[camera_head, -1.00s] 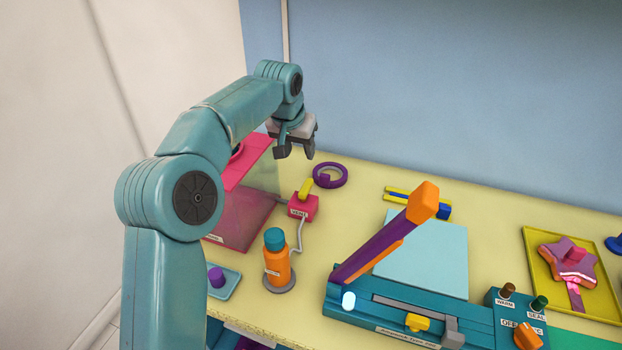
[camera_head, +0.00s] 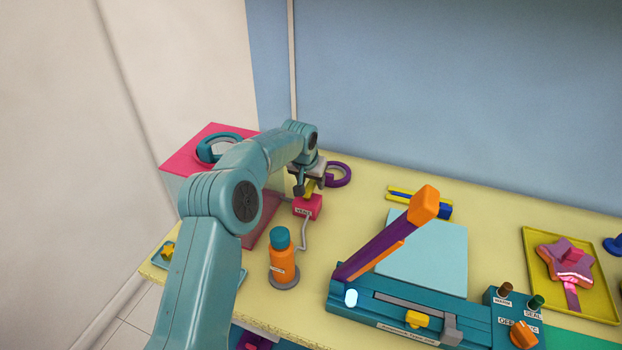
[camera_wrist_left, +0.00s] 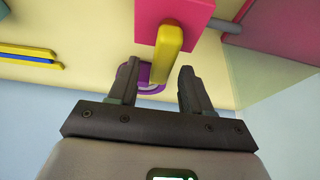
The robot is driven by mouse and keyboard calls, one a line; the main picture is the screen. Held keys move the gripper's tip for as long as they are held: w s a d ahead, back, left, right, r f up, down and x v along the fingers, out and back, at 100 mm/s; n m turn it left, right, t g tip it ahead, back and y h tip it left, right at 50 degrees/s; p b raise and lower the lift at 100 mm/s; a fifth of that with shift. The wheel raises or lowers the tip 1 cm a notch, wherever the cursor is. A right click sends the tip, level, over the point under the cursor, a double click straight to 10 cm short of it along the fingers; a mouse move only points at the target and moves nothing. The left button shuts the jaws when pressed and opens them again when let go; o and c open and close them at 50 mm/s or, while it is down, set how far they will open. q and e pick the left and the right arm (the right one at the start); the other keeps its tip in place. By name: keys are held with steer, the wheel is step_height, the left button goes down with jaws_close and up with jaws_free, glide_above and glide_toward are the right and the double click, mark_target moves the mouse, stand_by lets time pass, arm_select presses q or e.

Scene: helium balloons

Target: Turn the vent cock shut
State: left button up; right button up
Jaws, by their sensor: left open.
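The vent cock is a pink block (camera_head: 307,208) with a "VENT" label and a yellow lever (camera_head: 308,187) on top. It stands on the table beside the clear pink-topped box. My left gripper (camera_head: 311,184) is open just over the lever and partly hides it. In the left wrist view, the lever (camera_wrist_left: 168,48) reaches down between the two fingertips of the gripper (camera_wrist_left: 158,72). A gap shows beside each finger, and the pink block (camera_wrist_left: 174,10) lies beyond the fingertips. My right gripper is not in view.
An orange bottle (camera_head: 282,262) stands in front of the vent block. A purple ring (camera_head: 339,175) lies close behind it. The clear pink-topped box (camera_head: 184,155) is to the left. A teal sealer with a raised purple arm (camera_head: 382,246) is to the right.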

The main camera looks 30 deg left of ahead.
arm_select(q)
steer(key=shift+s+r, duration=0.1)
steer(key=shift+s, duration=0.05)
steer(key=shift+w+f, duration=0.2)
jaws_close()
